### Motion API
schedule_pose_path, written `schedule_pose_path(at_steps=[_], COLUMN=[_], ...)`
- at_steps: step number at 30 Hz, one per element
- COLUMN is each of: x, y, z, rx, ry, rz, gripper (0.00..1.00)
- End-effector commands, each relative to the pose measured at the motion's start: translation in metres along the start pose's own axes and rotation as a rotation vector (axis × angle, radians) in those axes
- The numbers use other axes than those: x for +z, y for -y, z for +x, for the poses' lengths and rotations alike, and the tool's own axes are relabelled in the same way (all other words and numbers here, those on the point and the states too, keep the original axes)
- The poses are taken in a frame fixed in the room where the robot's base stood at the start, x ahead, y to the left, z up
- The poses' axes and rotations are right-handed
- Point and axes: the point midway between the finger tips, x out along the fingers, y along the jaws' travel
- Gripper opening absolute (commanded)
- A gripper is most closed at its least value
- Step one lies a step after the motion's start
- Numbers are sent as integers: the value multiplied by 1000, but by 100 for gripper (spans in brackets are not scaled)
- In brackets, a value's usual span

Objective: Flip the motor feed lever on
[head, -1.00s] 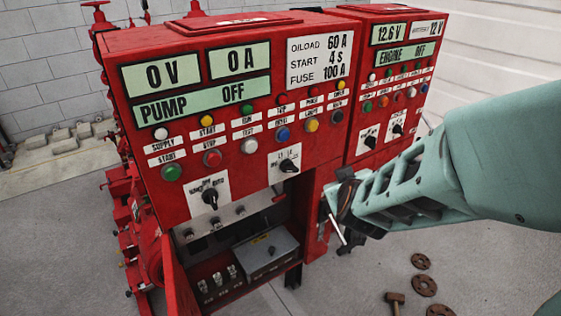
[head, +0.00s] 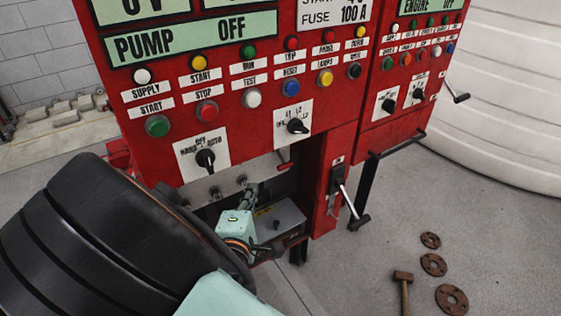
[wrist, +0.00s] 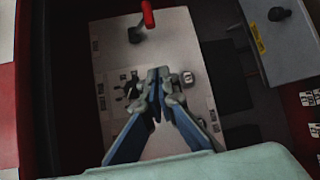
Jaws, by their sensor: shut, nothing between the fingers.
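I cannot read a motor feed label. A red-handled lever (wrist: 147,15) stands on a pale plate (wrist: 178,30) at the top of the wrist view. In the head view a red handle (head: 286,165) juts out below the upper panel, likely the same lever. My gripper (wrist: 160,72) is shut and empty in front of the plate, below the lever in the wrist view and apart from it. In the head view my gripper (head: 250,194) reaches into the open cabinet bay, partly hidden. Another lever (head: 347,198), with a dark grip, sits on the red panel to the right.
A grey box (head: 285,215) sits in the bay and also shows at the wrist view's upper right (wrist: 285,40). The red control panel (head: 225,130) overhangs the bay. A hammer (head: 403,285) and rusty flanges (head: 433,264) lie on the floor at right.

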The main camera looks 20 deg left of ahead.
Motion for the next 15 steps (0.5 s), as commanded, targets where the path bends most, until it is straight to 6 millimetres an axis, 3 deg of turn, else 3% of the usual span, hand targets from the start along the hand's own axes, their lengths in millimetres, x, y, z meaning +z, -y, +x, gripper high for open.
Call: schedule_pose_path(at_steps=[8, 15], x=[0, 2], y=[1, 2], z=[10, 55], rx=[0, 0], ry=[1, 4], rz=[3, 4], gripper=[0, 0])
